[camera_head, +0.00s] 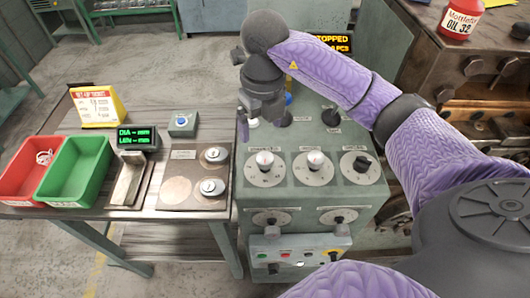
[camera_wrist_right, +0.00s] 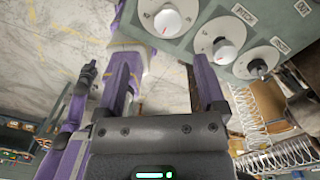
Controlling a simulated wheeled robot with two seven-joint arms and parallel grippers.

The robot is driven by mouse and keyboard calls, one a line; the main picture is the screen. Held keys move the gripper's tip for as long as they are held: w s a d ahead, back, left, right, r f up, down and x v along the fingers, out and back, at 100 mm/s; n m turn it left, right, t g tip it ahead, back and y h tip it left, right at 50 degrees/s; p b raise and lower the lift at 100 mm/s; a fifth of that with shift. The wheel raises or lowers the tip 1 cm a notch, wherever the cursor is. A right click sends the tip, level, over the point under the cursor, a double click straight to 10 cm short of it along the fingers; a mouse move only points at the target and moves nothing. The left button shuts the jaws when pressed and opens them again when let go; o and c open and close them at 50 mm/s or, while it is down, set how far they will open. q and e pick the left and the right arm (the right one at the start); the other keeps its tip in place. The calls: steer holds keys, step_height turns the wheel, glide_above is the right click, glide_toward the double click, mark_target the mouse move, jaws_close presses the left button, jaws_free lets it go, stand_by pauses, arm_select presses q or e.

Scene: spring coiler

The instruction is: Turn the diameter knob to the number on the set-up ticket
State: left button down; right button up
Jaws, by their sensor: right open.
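The diameter knob is a white-capped knob (camera_head: 265,160) on a white dial, the leftmost of three on the grey-green machine's sloping panel; its setting is too small to read. The set-up ticket (camera_head: 97,105) stands in a yellow holder at the back left of the bench, its numbers unreadable. My right gripper (camera_head: 247,122) is above the panel's back left part, behind the diameter knob and apart from it. In the right wrist view its two fingers (camera_wrist_right: 163,80) are wide apart and empty. A purple limb with a dark end at that view's left may be my left arm; its jaws are unclear.
The pitch knob (camera_head: 314,160) and a dark-handled knob (camera_head: 361,163) sit right of the diameter knob. Left on the bench are a green bin (camera_head: 73,172), a red bin, a green-lit display (camera_head: 136,136) and a plate with two round pieces. An oil bottle (camera_head: 460,18) stands at the top right.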

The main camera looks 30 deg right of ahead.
mark_target(265, 157)
steer(key=f, duration=0.6)
steer(key=f+b, duration=0.1)
steer(key=f, duration=0.2)
steer(key=shift+d+f, duration=0.4)
jaws_close()
